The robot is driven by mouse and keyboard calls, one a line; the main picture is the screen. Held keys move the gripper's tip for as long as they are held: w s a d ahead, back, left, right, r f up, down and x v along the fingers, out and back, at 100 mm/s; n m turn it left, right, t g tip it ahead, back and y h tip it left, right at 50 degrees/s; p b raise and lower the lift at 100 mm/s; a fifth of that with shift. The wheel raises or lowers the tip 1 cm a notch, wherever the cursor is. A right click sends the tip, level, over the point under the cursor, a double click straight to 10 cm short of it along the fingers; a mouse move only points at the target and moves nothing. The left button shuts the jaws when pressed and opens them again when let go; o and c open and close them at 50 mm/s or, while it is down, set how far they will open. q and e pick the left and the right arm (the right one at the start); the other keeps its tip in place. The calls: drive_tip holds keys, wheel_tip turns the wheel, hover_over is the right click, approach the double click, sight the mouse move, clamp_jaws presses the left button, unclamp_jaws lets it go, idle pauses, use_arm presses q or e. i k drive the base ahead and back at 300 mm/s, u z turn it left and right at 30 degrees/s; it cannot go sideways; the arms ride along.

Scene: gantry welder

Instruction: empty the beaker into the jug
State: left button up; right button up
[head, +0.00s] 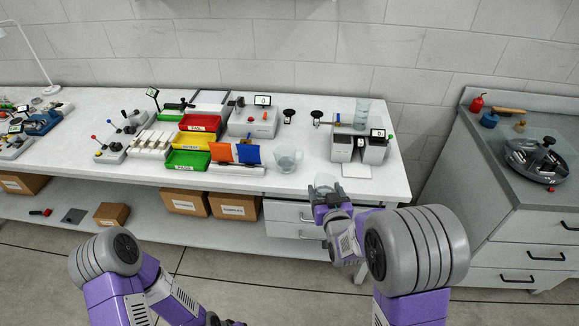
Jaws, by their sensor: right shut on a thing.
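My right gripper (327,205) is shut on a clear glass beaker (324,181) at the front edge of the white bench. The beaker looks roughly upright; its lower part is hidden by the gripper, and I cannot make out its contents. A clear jug (286,160) stands upright on the bench, left of and a little behind the beaker, apart from it. I cannot tell how full the jug is. My left arm shows at the lower left, but its gripper is out of the frame.
Left of the jug stand blue and orange flaps (248,154) and green, yellow and red bins (194,141). To the right are grey machines (343,147), a tall clear cylinder (362,112) and a white pad (356,170). Drawers (290,213) lie below the bench edge.

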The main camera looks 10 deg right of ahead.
sight(291, 158)
drive_tip(key=k, duration=0.1)
drive_tip(key=z, duration=1)
drive_tip(key=i, duration=0.95)
drive_tip(key=u, duration=1.05)
